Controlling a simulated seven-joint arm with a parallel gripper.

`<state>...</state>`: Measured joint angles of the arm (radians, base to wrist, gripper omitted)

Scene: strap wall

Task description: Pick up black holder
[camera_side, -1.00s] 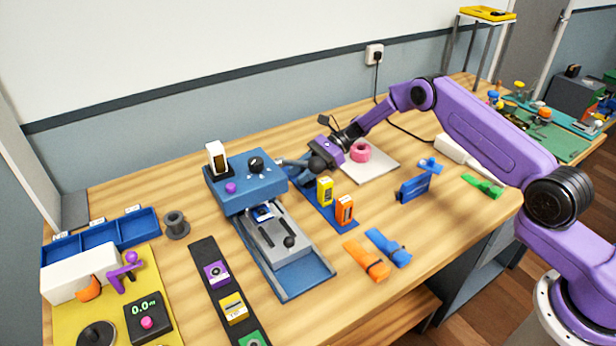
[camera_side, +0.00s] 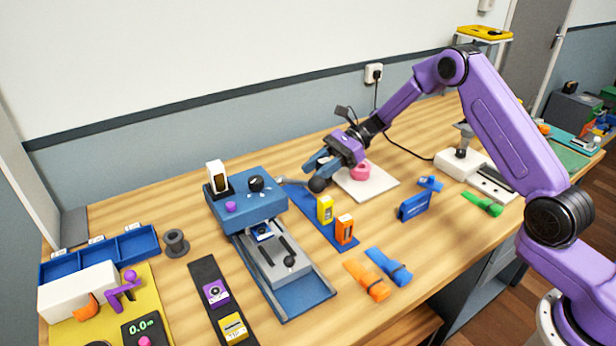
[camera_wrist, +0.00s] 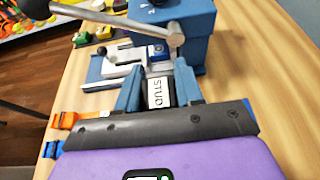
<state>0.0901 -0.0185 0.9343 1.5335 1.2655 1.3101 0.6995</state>
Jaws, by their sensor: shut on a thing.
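My gripper (camera_side: 314,168) is at the back of the bench, just above the black ball knob of the blue press's lever. In the wrist view its two blue fingers (camera_wrist: 158,72) are closed on a small black holder (camera_wrist: 161,94) with a white label reading STUD. The holder sits between the fingers. In the side view I cannot make out the holder behind the fingers and knob.
The blue press (camera_side: 245,200) with its lever stands left of my gripper. A yellow box (camera_side: 325,209) and an orange box (camera_side: 344,229) stand on a blue strip in front. Orange and blue straps (camera_side: 366,281) lie at the front.

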